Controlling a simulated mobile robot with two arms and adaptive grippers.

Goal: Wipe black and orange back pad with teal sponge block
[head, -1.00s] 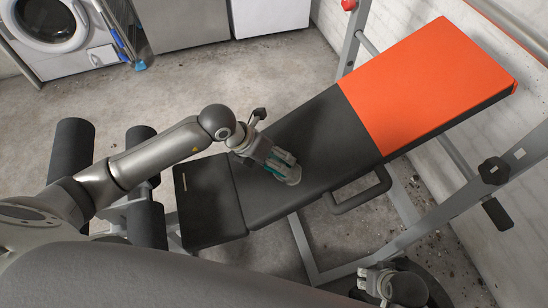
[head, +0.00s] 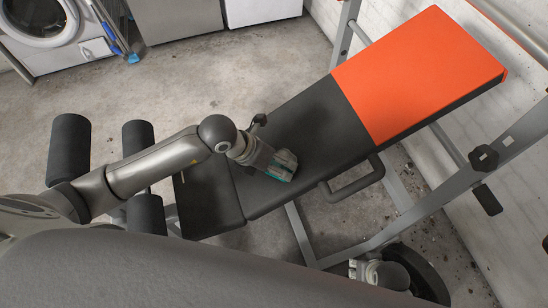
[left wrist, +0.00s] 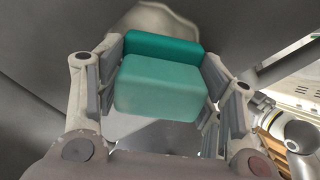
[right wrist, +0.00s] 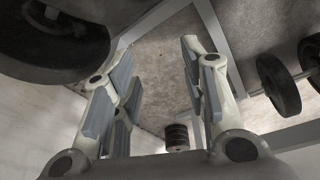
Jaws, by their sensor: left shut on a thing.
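The back pad has a black part (head: 316,122) and an orange part (head: 420,70) at its upper right end. My left gripper (head: 284,165) is over the black part, close to its near edge. It is shut on the teal sponge block (left wrist: 158,85), which sits between its fingers in the left wrist view. The sponge also shows as a small teal patch in the head view (head: 287,159). I cannot tell whether the sponge touches the pad. A pale rounded patch shows beyond the sponge in the left wrist view. My right gripper (right wrist: 158,65) is open and empty, low beside the bench.
A black seat pad (head: 208,200) adjoins the back pad, with foam rollers (head: 70,150) to its left. A grey handle (head: 355,185) and frame upright (head: 450,180) stand near the right side. A washing machine (head: 45,25) is at the back left. Bare floor lies behind the bench.

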